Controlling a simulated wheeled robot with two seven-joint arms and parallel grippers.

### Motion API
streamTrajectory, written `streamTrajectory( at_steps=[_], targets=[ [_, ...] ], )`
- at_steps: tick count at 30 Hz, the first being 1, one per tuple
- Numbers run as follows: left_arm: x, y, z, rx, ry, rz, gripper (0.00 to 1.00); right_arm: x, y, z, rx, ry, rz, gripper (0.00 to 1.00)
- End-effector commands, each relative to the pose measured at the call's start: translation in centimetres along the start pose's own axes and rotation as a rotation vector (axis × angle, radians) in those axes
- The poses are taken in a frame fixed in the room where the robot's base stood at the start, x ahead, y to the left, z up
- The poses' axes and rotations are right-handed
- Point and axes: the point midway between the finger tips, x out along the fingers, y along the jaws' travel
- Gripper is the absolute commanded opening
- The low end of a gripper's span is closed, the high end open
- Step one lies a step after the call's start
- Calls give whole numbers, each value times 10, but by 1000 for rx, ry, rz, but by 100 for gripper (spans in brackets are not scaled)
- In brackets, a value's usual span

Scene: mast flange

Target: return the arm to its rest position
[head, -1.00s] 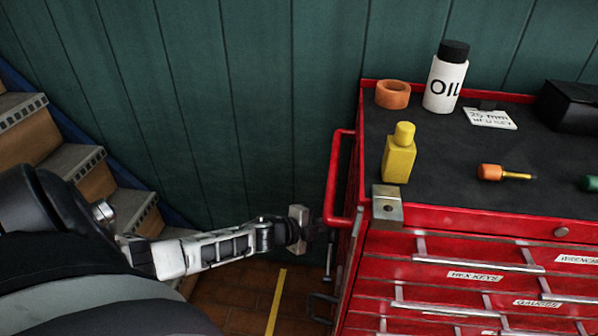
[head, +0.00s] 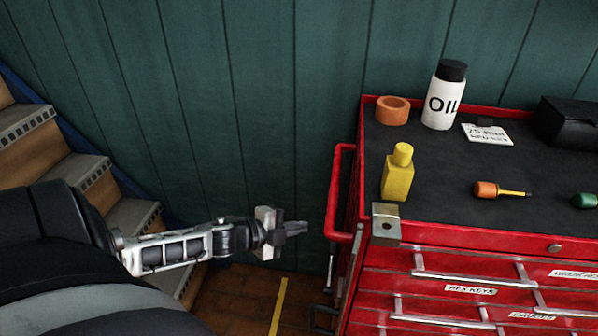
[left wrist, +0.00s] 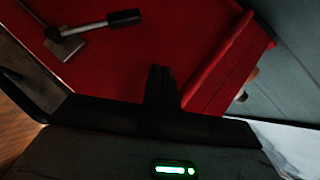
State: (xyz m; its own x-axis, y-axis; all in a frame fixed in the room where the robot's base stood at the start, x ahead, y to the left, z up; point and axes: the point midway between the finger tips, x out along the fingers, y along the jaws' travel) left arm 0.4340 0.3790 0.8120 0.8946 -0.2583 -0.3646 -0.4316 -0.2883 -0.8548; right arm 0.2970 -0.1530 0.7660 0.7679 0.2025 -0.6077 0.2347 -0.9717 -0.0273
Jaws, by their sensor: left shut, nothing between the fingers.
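My left arm reaches in from the left in the head view. Its gripper (head: 296,228) is shut and empty, in the air just left of the red cart's side handle (head: 341,190), apart from it. In the left wrist view the dark closed fingers (left wrist: 160,85) point toward the red side of the cart (left wrist: 120,60). My right gripper is not in either view.
The red tool cart (head: 470,262) stands at right. Its top holds a yellow bottle (head: 398,173), an oil bottle (head: 444,95), an orange ring (head: 392,111), a metal block (head: 386,224) and a screwdriver (head: 500,190). Stairs (head: 75,170) rise at left; a green wall (head: 230,100) stands behind.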

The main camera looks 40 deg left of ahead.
Motion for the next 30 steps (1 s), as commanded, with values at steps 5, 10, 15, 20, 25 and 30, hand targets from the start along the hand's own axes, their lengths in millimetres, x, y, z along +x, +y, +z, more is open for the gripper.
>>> streamTrajectory(
  at_steps=[5, 10, 15, 20, 25, 30],
  targets=[
    [0, 0, 0, 0, 0, 0, 0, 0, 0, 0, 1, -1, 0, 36],
    [1, 2, -3, -12, -6, -2, 0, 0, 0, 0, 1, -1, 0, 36],
    [4, 18, -31, -173, -117, -18, 0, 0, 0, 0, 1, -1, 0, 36],
    [-11, 46, -77, -487, -342, 16, 0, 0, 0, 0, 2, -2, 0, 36],
    [-47, 70, -118, -758, -544, 118, 0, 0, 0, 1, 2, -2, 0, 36],
    [-79, 84, -147, -917, -668, 216, 0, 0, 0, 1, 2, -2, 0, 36]
  ],
)
